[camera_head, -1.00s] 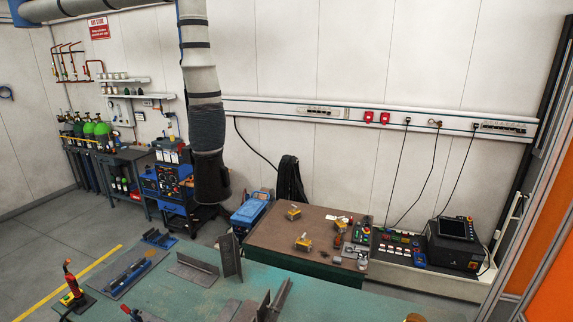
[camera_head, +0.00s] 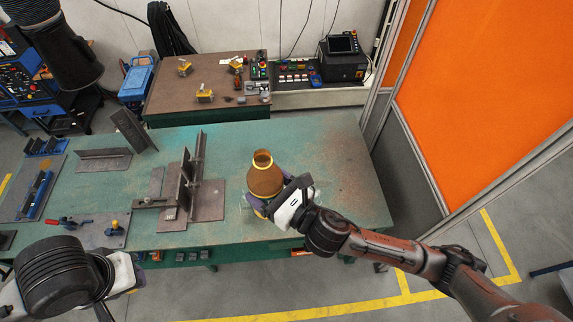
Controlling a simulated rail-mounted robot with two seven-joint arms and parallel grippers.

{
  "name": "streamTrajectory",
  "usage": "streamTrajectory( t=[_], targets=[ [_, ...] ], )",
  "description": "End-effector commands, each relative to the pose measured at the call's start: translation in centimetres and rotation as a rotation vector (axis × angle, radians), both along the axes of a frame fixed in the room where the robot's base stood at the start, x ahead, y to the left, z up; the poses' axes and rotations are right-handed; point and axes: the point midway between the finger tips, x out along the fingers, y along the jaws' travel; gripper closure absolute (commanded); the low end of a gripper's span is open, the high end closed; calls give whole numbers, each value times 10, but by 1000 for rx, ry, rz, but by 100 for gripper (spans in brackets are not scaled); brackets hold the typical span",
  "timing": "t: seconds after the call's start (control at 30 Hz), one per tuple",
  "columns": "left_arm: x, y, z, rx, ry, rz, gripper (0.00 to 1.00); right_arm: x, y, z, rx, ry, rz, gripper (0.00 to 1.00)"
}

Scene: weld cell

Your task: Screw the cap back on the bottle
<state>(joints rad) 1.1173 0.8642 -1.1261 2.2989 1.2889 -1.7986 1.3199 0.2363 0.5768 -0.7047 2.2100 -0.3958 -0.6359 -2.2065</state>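An amber bottle (camera_head: 264,180) stands upright on the green table (camera_head: 340,165), right of the steel parts. Its neck is uncovered and points up. My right gripper (camera_head: 268,204) is low at the front right side of the bottle, with its fingers partly hidden by the bottle and the gripper body; I cannot tell whether they are closed on it. My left gripper (camera_head: 138,272) is at the lower left, in front of the table's front edge and away from the bottle. Its fingertips are too unclear to tell open from shut. I cannot make out the cap.
Upright steel plates (camera_head: 190,180) stand left of the bottle. A red-handled clamp (camera_head: 75,222) and blue-edged angle pieces (camera_head: 38,193) lie farther left. A brown table (camera_head: 215,108) with yellow-based parts is behind. The right end of the green table is clear.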

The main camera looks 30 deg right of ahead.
Motion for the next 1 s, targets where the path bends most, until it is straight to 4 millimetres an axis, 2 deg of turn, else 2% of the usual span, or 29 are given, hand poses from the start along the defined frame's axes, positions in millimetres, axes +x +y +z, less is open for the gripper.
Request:
streamTrajectory(
  t=[0.2,0.4,0.6,1.0],
  targets=[
    [0,0,0,0,0,0,83,-1,35,-24,-1,-3,163,69],
    [0,0,0,0,0,0,83,-2,53,-37,-1,-3,250,69],
    [0,0,0,0,0,0,83,-3,60,-42,1,-3,283,69],
    [1,0,2,0,-1,0,83,-3,60,-44,1,-1,284,69]
  ],
)
